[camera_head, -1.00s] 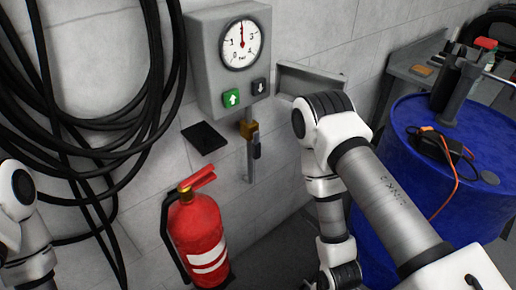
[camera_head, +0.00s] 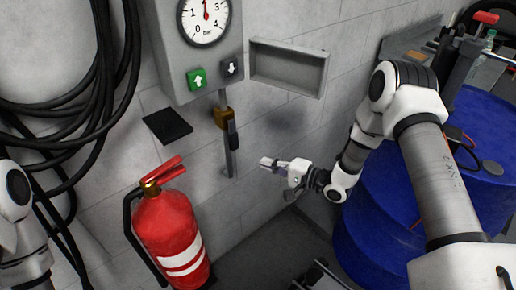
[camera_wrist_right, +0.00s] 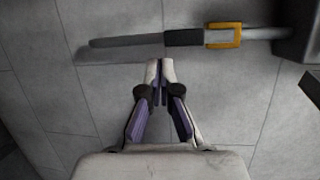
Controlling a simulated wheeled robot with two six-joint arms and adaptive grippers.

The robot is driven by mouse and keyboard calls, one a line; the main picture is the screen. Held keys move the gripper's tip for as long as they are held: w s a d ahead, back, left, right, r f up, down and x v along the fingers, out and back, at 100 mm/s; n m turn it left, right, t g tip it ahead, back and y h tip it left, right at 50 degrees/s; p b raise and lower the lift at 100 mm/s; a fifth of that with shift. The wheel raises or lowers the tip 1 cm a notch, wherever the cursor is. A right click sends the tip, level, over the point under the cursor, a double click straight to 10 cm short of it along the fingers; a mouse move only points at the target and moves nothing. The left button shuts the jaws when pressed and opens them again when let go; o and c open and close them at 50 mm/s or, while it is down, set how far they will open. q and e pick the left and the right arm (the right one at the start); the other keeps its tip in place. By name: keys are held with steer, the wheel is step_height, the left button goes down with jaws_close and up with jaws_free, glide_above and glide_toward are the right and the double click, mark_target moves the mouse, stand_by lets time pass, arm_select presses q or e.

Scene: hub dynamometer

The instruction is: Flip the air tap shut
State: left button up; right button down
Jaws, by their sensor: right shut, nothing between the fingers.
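The air tap has a yellow-brass body (camera_head: 222,117) on a thin grey pipe below the gauge box. Its black lever (camera_head: 233,135) lies along the pipe, pointing down. In the right wrist view the tap body (camera_wrist_right: 222,36) is at the upper right, with the black lever (camera_wrist_right: 184,37) lying along the pipe to its left. My right gripper (camera_head: 266,163) is shut and empty, to the right of the pipe and lower than the lever, apart from both. In the wrist view its fingertips (camera_wrist_right: 160,66) are together below the lever. My left gripper is out of view.
The grey gauge box (camera_head: 178,45) has green and dark arrow buttons. An empty grey wall tray (camera_head: 288,68) is to its right. A red fire extinguisher (camera_head: 168,228) stands lower left, black hose (camera_head: 90,95) hangs at left, and a blue drum (camera_head: 375,215) stands at right.

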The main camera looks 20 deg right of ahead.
mark_target(233, 135)
steer(key=w+d+t+b, duration=0.2)
steer(key=w+d, duration=0.1)
steer(key=d, duration=0.4)
arm_select(q)
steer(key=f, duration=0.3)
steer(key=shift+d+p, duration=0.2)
steer(key=shift+p, duration=0.2)
arm_select(e)
steer(key=w+a+r, duration=0.2)
steer(key=w+a, duration=0.4)
steer(key=a, duration=0.4)
steer(key=shift+w, duration=0.35)
steer(key=shift+a+f, duration=0.1)
